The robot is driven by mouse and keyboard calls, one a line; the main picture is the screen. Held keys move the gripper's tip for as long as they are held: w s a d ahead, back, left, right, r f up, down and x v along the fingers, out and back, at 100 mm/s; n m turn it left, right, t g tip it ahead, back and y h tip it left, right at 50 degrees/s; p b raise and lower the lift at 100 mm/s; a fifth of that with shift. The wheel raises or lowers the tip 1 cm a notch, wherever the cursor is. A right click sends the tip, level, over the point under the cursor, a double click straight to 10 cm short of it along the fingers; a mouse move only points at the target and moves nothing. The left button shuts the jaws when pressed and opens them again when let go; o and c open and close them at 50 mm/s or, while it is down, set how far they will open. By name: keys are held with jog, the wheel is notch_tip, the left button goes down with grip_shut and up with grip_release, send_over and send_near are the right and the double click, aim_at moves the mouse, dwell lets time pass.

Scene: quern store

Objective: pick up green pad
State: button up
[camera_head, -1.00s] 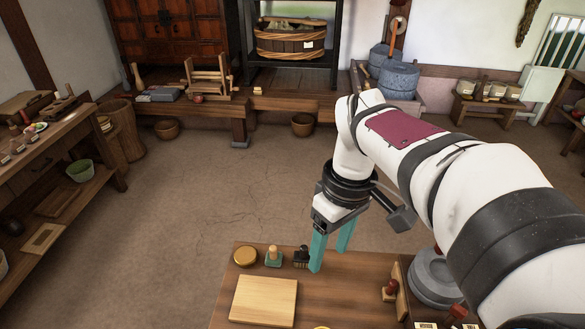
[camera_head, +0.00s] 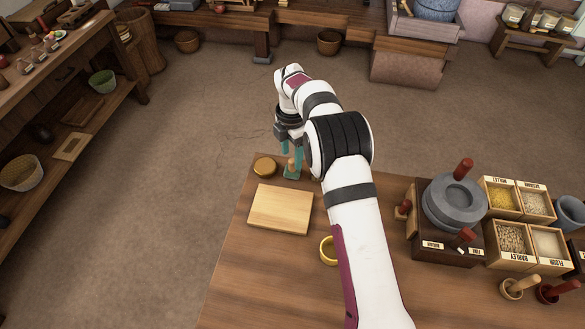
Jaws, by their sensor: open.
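The green pad (camera_head: 291,174) has a small green base with a pale wooden knob on top. It stands near the far edge of the wooden table (camera_head: 262,258). My gripper (camera_head: 291,155) has teal fingers and is open. It is at the far edge of the table, close to the pad's knob in the picture. I cannot tell whether the fingers are around the knob or behind it. No contact is clear, and nothing shows between the fingers apart from the knob area.
A round brown lid (camera_head: 264,167) is left of the pad. A pale board (camera_head: 281,209) lies in front. A yellow ring (camera_head: 328,250) is partly behind my arm. A grey quern (camera_head: 455,203) and grain boxes (camera_head: 518,241) stand right. The table's left front is clear.

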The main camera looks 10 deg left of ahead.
aim_at(292, 160)
notch_tip(292, 160, down, 3)
jog(key=shift+d+f, duration=0.1)
jog(key=shift+f, duration=0.05)
grip_shut()
dwell(0.4)
